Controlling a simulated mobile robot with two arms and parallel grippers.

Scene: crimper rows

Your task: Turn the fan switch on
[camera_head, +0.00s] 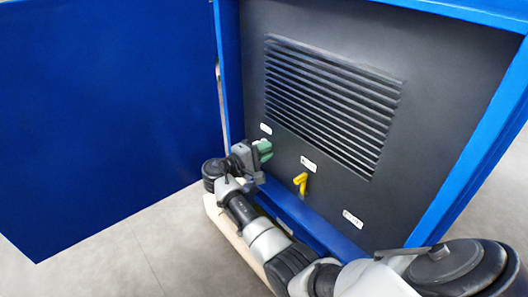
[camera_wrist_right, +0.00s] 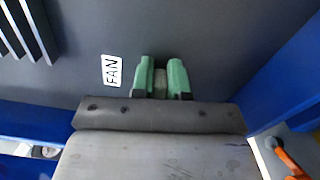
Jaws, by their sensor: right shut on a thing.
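My right gripper (camera_head: 263,150) reaches the dark panel at its lower left, just below a small white label (camera_head: 266,129). In the right wrist view this label reads FAN (camera_wrist_right: 111,71). My right gripper's green fingertips (camera_wrist_right: 162,72) are beside the label, shut on a small greyish piece, the fan switch (camera_wrist_right: 160,84), which is mostly hidden between them. Its exact position, on or off, cannot be told. My left gripper is out of view.
A yellow handle (camera_head: 300,183) sits on the panel right of the gripper, under another label (camera_head: 308,164). A third label (camera_head: 352,218) is farther right. A louvred vent (camera_head: 330,105) is above. The blue door (camera_head: 105,120) stands open at the left; blue frame (camera_head: 490,130) borders the right.

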